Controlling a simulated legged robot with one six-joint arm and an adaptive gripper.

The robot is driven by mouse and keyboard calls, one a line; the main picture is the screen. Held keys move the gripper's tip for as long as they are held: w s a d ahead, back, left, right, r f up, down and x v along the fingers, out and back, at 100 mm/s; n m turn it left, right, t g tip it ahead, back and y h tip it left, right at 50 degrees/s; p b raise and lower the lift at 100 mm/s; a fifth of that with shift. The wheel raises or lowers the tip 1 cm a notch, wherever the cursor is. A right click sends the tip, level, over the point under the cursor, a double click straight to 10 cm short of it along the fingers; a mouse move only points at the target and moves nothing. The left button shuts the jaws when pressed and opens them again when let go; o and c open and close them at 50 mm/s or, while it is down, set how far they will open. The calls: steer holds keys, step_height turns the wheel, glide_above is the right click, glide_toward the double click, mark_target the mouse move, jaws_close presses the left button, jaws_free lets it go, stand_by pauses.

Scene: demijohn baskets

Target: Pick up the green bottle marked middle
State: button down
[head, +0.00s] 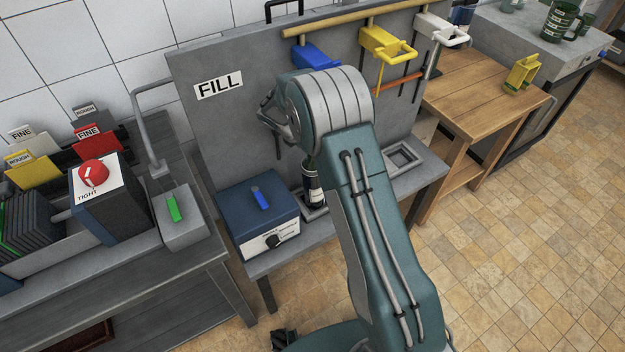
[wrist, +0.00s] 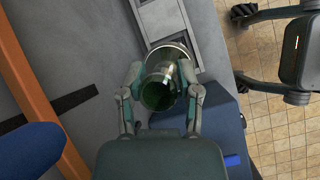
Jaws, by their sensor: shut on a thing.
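A dark green bottle (head: 313,187) with a label too small to read stands upright at the square metal frame (head: 309,213) on the grey shelf under the FILL panel. My arm hides its upper part in the head view. In the wrist view I look down on the green bottle (wrist: 159,92), with its round open mouth towards me. My gripper (wrist: 160,85) is shut on it, one finger on each side. In the head view the fingers are mostly behind my wrist. I cannot tell whether the bottle touches the shelf.
A blue box with a knob (head: 259,213) stands close left of the bottle. An empty square frame (head: 403,157) lies to the right. Blue (head: 316,57) and yellow (head: 386,44) holders hang from the rail above. A wooden table (head: 480,95) stands right.

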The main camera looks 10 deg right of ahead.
steer(key=shift+d, duration=0.8)
steer(key=shift+a+r, duration=0.3)
steer(key=shift+a, duration=0.05)
steer(key=shift+d+r, duration=0.15)
steer(key=shift+r, duration=1.4)
steer(key=s+d, duration=0.2)
steer(key=s, duration=0.6)
steer(key=s+d, duration=0.3)
steer(key=s, duration=0.5)
steer(key=shift+s, duration=0.4)
steer(key=shift+s+d+f, duration=0.1)
steer(key=shift+s+d, duration=0.05)
